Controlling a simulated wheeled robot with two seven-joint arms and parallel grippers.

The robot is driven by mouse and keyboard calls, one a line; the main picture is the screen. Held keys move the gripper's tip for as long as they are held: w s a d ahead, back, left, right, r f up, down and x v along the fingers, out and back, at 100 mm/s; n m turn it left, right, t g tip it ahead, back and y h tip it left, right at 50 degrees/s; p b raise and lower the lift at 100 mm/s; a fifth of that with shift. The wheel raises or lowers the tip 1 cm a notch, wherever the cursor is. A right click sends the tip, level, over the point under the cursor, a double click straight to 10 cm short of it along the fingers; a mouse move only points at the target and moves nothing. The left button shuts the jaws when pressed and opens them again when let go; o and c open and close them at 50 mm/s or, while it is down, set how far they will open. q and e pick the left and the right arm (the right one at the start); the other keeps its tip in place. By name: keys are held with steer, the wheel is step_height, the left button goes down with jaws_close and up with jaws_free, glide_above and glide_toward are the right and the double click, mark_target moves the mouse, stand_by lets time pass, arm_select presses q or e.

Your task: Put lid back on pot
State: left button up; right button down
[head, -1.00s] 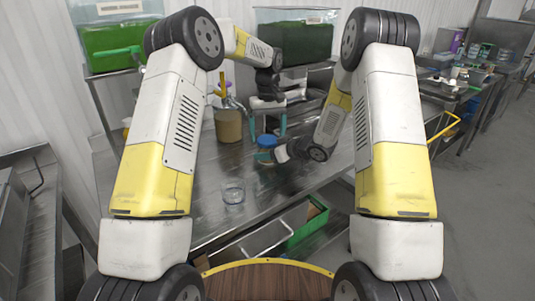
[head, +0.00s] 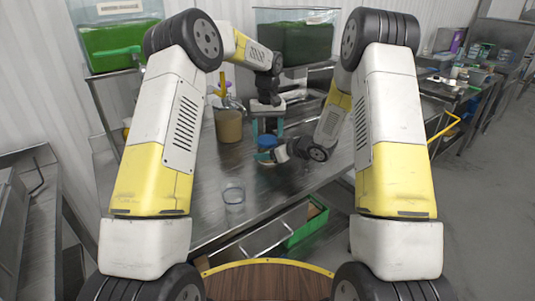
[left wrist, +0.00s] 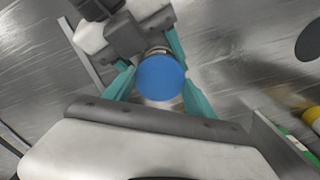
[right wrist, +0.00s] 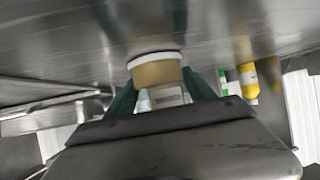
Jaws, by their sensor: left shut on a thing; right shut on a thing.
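The blue lid (head: 266,142) is low on the table's far half in the head view. It also shows as a round blue disc (left wrist: 161,78) between the teal fingers in the left wrist view. My left gripper (head: 266,132) comes down from above and is shut on the lid. My right gripper (head: 281,152) reaches in low from the right, shut on the pot. In the right wrist view the tan, white-edged body (right wrist: 155,70) of what looks like the pot is between the fingers. The exact seating of the lid on the pot is hidden.
A large tan container (head: 228,125) with a utensil in it stands left of my grippers. Clear tubs with green contents (head: 295,38) stand at the back. The table's front middle is mostly free.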

arm_select(q)
steer(key=shift+m, duration=0.9)
steer(key=shift+c, duration=0.2)
steer(key=o, duration=1.6)
steer(key=shift+r, duration=0.1)
